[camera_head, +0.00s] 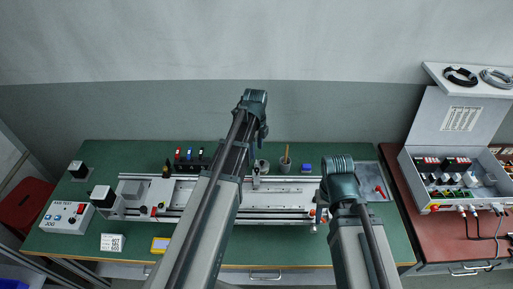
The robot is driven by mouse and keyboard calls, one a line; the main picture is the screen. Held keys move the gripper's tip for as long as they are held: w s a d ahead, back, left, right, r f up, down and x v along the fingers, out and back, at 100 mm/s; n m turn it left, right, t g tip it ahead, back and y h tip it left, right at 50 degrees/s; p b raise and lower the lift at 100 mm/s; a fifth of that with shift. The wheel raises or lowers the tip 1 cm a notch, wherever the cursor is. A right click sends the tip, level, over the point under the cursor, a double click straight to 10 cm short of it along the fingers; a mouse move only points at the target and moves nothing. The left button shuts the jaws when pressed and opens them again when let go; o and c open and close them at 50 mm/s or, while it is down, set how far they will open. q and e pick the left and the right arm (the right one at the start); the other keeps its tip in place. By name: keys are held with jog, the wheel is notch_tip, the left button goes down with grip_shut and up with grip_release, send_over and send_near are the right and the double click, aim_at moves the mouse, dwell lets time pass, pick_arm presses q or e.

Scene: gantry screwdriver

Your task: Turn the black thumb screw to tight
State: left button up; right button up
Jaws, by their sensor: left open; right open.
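The gantry rail unit (285,213) lies across the green bench, and my two arms cover parts of it. I cannot clearly pick out the black thumb screw; small dark parts show at the rail's left end, but they are too small to identify. My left arm reaches over the middle of the rail and bends down at its far end. My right arm reaches over the right end of the rail. Both gripper tips are hidden behind my own arm links, so I cannot see them touch anything.
A control box (67,217) stands at the bench's left. A black holder (190,163) with coloured-handled tools, a cup (285,164) and a blue block (306,168) stand behind the rail. An open case (450,140) sits on the red bench at right.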

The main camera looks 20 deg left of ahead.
pick_arm(q)
notch_tip(320, 180, up, 3)
jog(key=shift+f+p, duration=0.2)
jog(key=shift+p, duration=0.55)
pick_arm(e)
notch_tip(320, 180, up, 2)
jog(key=shift+r, duration=0.25)
pick_arm(q)
jog(key=s+d+f+n+b, duration=0.3)
jog(key=s+d+n, duration=0.5)
jog(key=s, duration=0.1)
jog(key=s+d+f+n+y+b, duration=0.1)
jog(key=s+d+f+n+b, duration=0.3)
jog(key=s+d+n, duration=0.4)
jog(key=s, duration=0.2)
jog(key=shift+s+d+g, duration=0.3)
jog(key=shift+d, duration=0.05)
pick_arm(e)
notch_tip(320, 180, down, 7)
jog(key=shift+f, duration=0.1)
